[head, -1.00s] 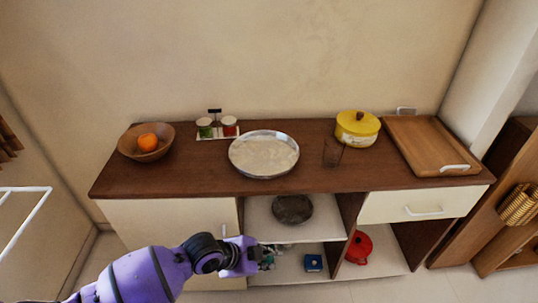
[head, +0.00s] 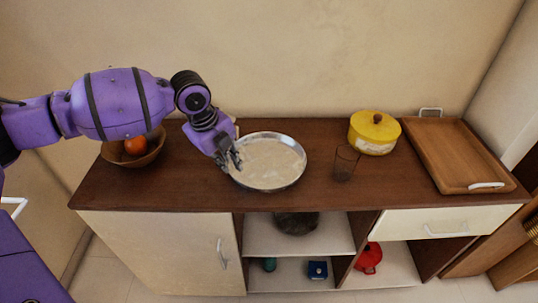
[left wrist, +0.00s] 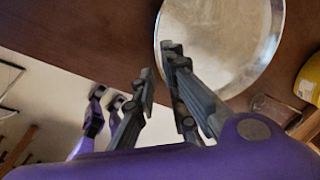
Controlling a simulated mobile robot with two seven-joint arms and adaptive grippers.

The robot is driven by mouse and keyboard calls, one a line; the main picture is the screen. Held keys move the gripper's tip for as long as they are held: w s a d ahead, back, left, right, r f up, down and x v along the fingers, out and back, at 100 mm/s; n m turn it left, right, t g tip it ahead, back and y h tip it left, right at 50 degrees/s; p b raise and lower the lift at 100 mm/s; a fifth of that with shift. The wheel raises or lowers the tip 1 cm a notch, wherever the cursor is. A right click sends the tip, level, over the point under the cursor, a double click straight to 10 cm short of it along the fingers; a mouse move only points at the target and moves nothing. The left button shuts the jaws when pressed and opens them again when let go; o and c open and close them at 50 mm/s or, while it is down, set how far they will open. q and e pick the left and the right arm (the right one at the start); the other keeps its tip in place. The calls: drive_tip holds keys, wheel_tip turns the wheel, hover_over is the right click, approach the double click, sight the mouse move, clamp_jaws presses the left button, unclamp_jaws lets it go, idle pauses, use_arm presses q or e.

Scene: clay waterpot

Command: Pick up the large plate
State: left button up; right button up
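The large plate (head: 272,160) is round, shallow and silvery, and lies flat on the dark wooden counter in the head view. My left gripper (head: 231,161) is over the plate's left rim. In the left wrist view, the plate (left wrist: 225,35) fills the upper right. There my left gripper (left wrist: 159,62) is open with a gap between its fingertips. One fingertip overlaps the plate and the other is just outside its rim. I cannot tell whether either touches it. My right gripper is not in view.
On the counter (head: 330,197), a glass (head: 345,164) and a yellow pot (head: 373,134) stand right of the plate. A wooden tray (head: 450,155) is at the far right. A wooden bowl (head: 150,153) with an orange fruit (head: 136,147) sits left, partly behind my arm.

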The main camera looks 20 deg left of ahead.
sight(235, 179)
use_arm(q)
drive_tip(key=shift+s+d+f, duration=0.15)
drive_tip(key=shift+f, duration=0.8)
drive_tip(key=shift+d+f, duration=0.1)
drive_tip(key=shift+f, duration=0.2)
drive_tip(key=x, duration=0.4)
drive_tip(key=shift+d+f, duration=0.15)
drive_tip(key=shift+f, duration=0.1)
clamp_jaws()
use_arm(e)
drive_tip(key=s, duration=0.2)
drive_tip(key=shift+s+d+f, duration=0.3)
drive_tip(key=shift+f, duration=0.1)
use_arm(q)
drive_tip(key=shift+r, duration=0.15)
